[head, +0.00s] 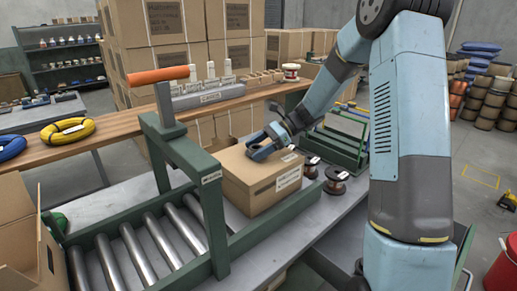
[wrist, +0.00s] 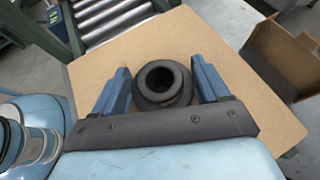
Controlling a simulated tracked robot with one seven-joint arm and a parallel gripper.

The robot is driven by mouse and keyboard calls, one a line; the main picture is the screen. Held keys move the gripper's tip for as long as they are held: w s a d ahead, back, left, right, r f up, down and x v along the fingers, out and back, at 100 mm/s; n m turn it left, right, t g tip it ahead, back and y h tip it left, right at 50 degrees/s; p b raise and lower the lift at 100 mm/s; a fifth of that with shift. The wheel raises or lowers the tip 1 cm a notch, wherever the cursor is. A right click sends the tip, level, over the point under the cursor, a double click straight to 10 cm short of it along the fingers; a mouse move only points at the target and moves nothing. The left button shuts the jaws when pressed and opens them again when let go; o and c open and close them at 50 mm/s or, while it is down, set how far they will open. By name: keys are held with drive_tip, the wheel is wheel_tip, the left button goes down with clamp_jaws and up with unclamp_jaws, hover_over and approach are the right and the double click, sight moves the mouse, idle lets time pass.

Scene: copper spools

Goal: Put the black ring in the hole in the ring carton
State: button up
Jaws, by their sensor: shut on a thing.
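The closed cardboard ring carton (head: 258,184) stands on the bench beside the rollers, with a white label on its side. Its flat brown top (wrist: 226,118) fills much of the wrist view. My gripper (head: 262,150) is low over the carton's top. In the wrist view its two blue fingers (wrist: 162,84) are shut on the black ring (wrist: 163,98), one on either side. The ring's round opening faces the camera. No hole shows in the carton's top; the ring and gripper cover part of it. I cannot tell whether the ring touches the carton or sits in a hole.
A green frame with an orange handle (head: 158,75) stands left of the carton, over the steel rollers (head: 142,252). Dark spools (head: 337,181) and green racks (head: 335,147) are to the right. An open carton (wrist: 284,60) lies at the upper right of the wrist view.

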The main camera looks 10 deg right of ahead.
drive_tip(key=o, duration=1.1)
